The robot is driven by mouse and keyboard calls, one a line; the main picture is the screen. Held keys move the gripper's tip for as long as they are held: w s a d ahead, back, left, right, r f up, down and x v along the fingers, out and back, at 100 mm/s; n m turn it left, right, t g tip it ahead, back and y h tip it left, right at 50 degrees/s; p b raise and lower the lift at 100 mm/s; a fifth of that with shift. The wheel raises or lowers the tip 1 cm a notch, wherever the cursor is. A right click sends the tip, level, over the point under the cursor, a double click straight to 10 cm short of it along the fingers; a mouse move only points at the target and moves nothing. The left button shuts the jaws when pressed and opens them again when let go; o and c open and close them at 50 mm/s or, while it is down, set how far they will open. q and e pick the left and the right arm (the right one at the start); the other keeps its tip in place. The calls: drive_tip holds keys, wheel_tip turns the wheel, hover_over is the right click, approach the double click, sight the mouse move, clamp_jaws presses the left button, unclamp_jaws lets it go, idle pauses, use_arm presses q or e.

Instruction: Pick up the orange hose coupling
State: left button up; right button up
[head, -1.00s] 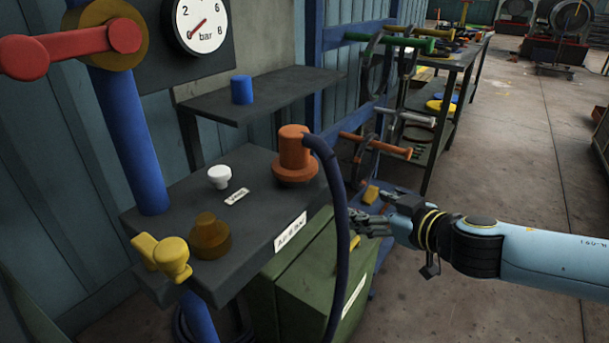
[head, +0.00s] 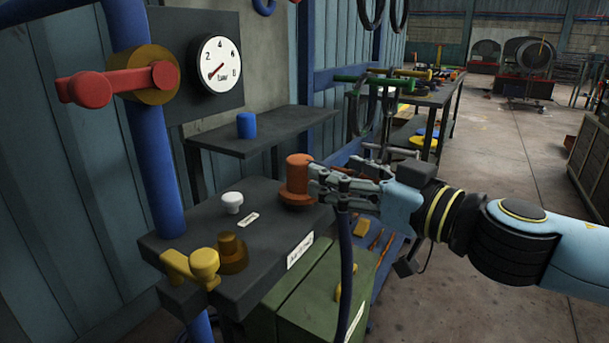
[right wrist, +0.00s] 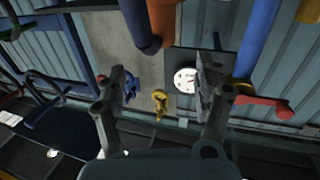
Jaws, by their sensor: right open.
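My left gripper is not in view.
The bench top (head: 270,238) also holds a white knob (head: 232,202), a brown-orange knob (head: 231,252) and a yellow valve handle (head: 195,266). Behind are a shelf with a blue cylinder (head: 246,125), a gauge (head: 219,64) and a red handle (head: 118,84). A green box (head: 300,298) sits below.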

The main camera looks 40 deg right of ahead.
sight(300, 158)
drive_tip(key=shift+w+a+r+p, duration=0.15)
drive_tip(key=shift+w+p, duration=0.3)
drive_tip(key=shift+w, duration=0.55)
drive_tip(key=shift+w+a+f+p, duration=0.15)
drive_tip(key=shift+w+p, duration=0.25)
drive_tip(key=shift+w, duration=0.6)
drive_tip(key=shift+w+r+p, duration=0.1)
drive_tip(key=shift+p, duration=0.2)
drive_tip(key=w+p, duration=0.1)
drive_tip(key=p, duration=0.1)
drive_tip(key=shift+r+p, duration=0.1)
drive_tip(key=shift+p, duration=0.3)
drive_tip(key=shift+w+a+f+b, duration=0.1)
drive_tip(key=shift+w+f+b, duration=0.55)
drive_tip(key=shift+b, duration=0.25)
drive_tip(key=shift+w+f+b, duration=0.25)
drive_tip(key=shift+w+b, duration=0.65)
drive_tip(key=shift+b, duration=0.35)
drive_tip(key=shift+w+a+r, duration=0.15)
drive_tip(key=shift+w, duration=0.3)
drive_tip(key=shift+r, duration=0.1)
clamp_jaws()
